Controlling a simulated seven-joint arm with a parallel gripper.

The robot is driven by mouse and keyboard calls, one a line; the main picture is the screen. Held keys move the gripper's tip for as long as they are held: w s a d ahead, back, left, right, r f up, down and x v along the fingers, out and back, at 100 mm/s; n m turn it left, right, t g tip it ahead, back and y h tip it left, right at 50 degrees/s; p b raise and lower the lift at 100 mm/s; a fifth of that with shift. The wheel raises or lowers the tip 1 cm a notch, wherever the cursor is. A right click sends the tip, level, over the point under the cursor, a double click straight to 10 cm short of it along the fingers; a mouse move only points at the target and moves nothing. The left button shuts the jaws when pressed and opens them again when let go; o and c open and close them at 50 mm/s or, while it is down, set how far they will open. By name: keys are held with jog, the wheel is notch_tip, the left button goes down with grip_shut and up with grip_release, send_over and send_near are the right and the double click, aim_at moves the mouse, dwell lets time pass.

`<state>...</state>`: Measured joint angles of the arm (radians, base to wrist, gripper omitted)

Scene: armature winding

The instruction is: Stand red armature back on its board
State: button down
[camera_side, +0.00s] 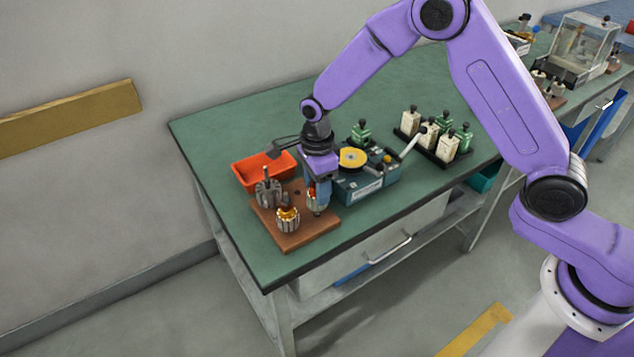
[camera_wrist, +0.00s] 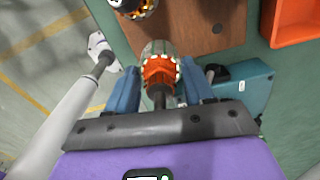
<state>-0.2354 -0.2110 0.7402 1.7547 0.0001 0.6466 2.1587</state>
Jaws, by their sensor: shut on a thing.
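The red armature (camera_wrist: 161,72), with red-orange windings and a pale slotted core, sits between the blue fingers of my gripper (camera_wrist: 160,88) in the wrist view. Its shaft points back toward my palm. In the side view my gripper (camera_side: 317,196) points down over the right edge of the brown board (camera_side: 303,239), and the fingers partly hide the armature. The armature looks roughly upright; I cannot tell whether it touches the board. An armature with orange-yellow windings (camera_side: 288,219) and a bare grey one (camera_side: 267,192) stand on the board. A dark hole (camera_wrist: 217,28) shows in the board.
A red-orange bin (camera_side: 263,168) lies behind the board. The green bench's left part is clear.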

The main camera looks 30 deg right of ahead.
jog(key=shift+f, duration=1)
jog(key=shift+c, duration=1.7)
grip_release()
jog(key=shift+r, duration=2.25)
jog(key=shift+r, duration=0.1)
